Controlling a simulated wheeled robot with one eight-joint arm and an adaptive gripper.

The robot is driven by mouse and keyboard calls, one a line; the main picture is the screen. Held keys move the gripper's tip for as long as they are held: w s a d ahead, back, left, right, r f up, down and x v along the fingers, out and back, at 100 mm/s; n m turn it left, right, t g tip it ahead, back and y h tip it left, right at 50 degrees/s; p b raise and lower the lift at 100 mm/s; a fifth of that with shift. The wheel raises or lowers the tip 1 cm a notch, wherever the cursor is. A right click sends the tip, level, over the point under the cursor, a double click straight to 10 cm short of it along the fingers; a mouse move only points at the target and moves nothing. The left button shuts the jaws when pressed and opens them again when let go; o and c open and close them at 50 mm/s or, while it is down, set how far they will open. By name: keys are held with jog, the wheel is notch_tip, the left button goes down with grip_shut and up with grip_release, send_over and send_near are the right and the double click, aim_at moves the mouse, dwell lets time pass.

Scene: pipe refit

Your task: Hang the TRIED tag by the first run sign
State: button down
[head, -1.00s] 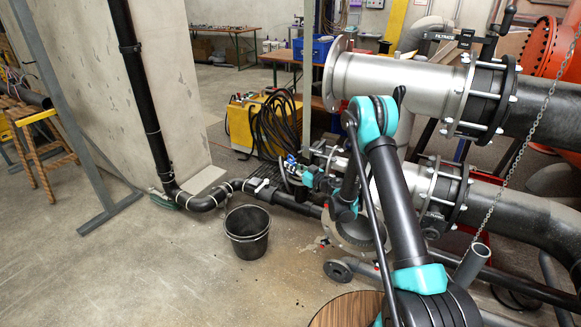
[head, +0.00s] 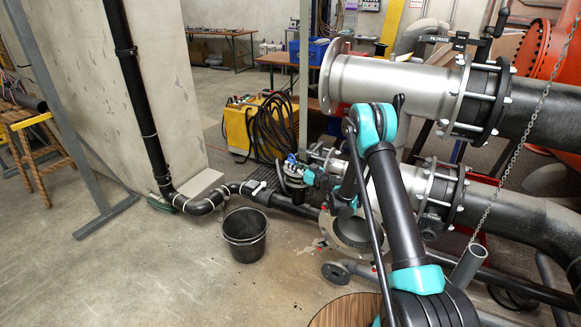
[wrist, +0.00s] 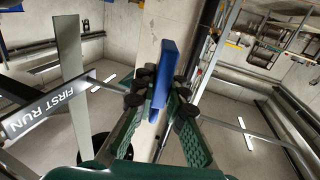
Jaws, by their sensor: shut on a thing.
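My gripper (wrist: 158,105) is shut on a flat blue piece, seen nearly edge-on in the wrist view. It looks like the TRIED tag (wrist: 164,75), but no lettering on it shows. The FIRST RUN sign (wrist: 40,108) is a dark strip with white letters at the left of the wrist view, apart from the tag. In the head view my gripper (head: 291,176) is small, in front of the dark pipework behind the bucket, with a bit of blue at it. I cannot make out the sign's lettering in the head view.
A black bucket (head: 244,234) stands on the floor below and left of my gripper. A yellow unit with black cables (head: 258,127) stands behind. Large flanged grey pipes (head: 400,82) crowd the right. Open floor (head: 120,270) lies at left.

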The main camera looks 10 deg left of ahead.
jog(key=w+d+f, duration=0.1)
jog(key=w+d, duration=0.1)
jog(key=w, duration=0.4)
dwell(0.7)
jog(key=shift+d, duration=0.1)
dwell(0.5)
jog(key=c, duration=1.5)
grip_release()
jog(key=shift+d, duration=0.1)
jog(key=v, duration=1.1)
jog(key=shift+s+d, duration=0.25)
jog(key=shift+d, duration=0.1)
